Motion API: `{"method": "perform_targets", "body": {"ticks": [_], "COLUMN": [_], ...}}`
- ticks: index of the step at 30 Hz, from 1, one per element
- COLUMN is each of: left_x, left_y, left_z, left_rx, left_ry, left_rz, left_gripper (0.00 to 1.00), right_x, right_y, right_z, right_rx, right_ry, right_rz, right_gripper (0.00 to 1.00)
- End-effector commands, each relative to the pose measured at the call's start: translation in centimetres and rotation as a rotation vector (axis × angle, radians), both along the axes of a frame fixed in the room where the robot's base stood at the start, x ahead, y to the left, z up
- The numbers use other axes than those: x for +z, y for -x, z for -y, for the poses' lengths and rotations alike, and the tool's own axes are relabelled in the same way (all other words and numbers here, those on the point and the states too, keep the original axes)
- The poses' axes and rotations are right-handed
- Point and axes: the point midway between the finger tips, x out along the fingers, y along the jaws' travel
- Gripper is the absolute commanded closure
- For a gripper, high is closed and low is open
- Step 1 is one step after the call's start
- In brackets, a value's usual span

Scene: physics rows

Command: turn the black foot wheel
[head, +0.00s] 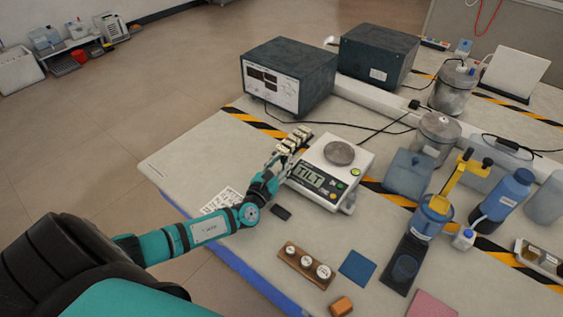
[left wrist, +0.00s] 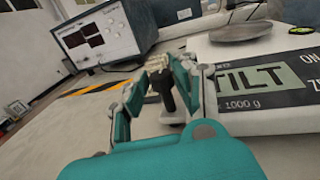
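The balance (head: 337,165) is a white scale with a round grey pan, and its display reads TILT. The display also shows large in the left wrist view (left wrist: 258,80). My left gripper (head: 283,158) is at the balance's left side. In the left wrist view my left gripper (left wrist: 163,66) has its two fingers on either side of a dark upright piece (left wrist: 166,96), likely the black foot wheel, beside the balance's corner. Whether the fingers touch it, I cannot tell. In the head view the gripper hides this spot. My right gripper is not in view.
A dark power supply (head: 287,77) stands behind the gripper, with a row of small beige pieces (head: 294,138) in front. Jars and bottles crowd the right.

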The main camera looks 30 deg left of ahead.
Motion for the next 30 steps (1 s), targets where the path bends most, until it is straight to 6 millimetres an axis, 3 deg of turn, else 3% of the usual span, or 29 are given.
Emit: {"method": "perform_targets", "body": {"ticks": [1,6,17,30], "left_x": [0.0,0.0,0.2,0.0], "left_y": [0.0,0.0,0.0,-0.3], "left_z": [0.0,0.0,0.2,0.9], "left_rx": [0.0,0.0,0.059,0.377], "left_ry": [0.0,0.0,0.004,0.007], "left_rz": [0.0,0.0,0.0,-0.001], "left_gripper": [0.81,1.0,1.0,1.0], "right_x": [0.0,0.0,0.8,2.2], "right_y": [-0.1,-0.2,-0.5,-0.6], "right_z": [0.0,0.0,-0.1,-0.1], "right_rx": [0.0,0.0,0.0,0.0], "right_ry": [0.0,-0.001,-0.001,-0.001], "right_rz": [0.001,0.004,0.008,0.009], "right_gripper": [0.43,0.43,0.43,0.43]}}
